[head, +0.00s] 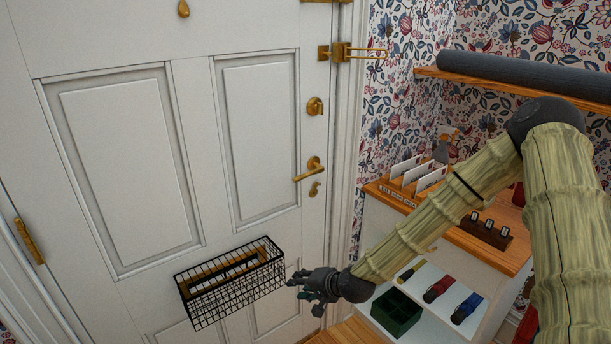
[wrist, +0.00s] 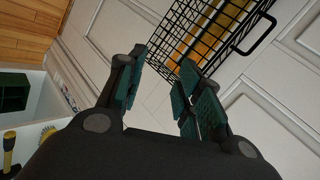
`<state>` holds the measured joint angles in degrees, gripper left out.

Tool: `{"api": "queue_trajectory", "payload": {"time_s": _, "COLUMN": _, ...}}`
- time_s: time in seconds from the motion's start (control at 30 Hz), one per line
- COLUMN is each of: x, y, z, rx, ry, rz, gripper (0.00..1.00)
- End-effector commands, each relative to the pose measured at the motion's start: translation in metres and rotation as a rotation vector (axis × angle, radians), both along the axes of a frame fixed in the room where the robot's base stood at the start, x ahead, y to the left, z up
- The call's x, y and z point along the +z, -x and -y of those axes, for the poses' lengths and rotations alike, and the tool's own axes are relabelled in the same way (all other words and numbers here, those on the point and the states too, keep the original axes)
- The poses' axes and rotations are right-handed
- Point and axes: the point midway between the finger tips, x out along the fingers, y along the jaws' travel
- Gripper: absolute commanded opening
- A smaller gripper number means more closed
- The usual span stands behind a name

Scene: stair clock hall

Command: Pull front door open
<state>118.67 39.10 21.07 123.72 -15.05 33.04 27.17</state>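The white panelled front door (head: 206,130) fills the left of the head view and looks shut in its frame. A brass lever handle (head: 311,170) sits on its right side, with a small brass keyhole cover (head: 315,189) below and a round brass lock (head: 315,106) above. A brass swing-bar guard (head: 352,52) is higher up at the door's edge. My gripper (head: 299,284) is below the handle, right of the wire basket. In the wrist view my gripper (wrist: 158,88) has its fingers apart with nothing between them; the handle is not in that view.
A black wire basket (head: 232,281) hangs on the door and also shows in the wrist view (wrist: 205,35). A brass hinge (head: 29,241) is at left. A shelf unit (head: 375,212) with a letter rack (head: 412,185) and a green crate (head: 396,312) stands right of the door.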

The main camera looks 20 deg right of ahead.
Motion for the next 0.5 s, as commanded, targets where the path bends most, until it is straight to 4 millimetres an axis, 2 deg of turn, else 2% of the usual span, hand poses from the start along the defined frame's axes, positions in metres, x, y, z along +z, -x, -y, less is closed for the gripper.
{"api": "queue_trajectory", "payload": {"time_s": 0.03, "x": 0.027, "y": -0.021, "z": 0.010, "rx": -0.037, "ry": -0.042, "rz": 0.038, "gripper": 0.35}}
{"api": "queue_trajectory", "payload": {"time_s": 0.2, "x": 0.110, "y": -0.077, "z": 0.044, "rx": -0.140, "ry": -0.177, "rz": 0.154, "gripper": 0.35}}
{"api": "queue_trajectory", "payload": {"time_s": 0.3, "x": 0.157, "y": -0.102, "z": 0.067, "rx": -0.191, "ry": -0.248, "rz": 0.217, "gripper": 0.35}}
{"api": "queue_trajectory", "payload": {"time_s": 0.4, "x": 0.195, "y": -0.118, "z": 0.088, "rx": -0.231, "ry": -0.306, "rz": 0.266, "gripper": 0.35}}
{"api": "queue_trajectory", "payload": {"time_s": 0.5, "x": 0.222, "y": -0.129, "z": 0.104, "rx": -0.258, "ry": -0.349, "rz": 0.302, "gripper": 0.35}}
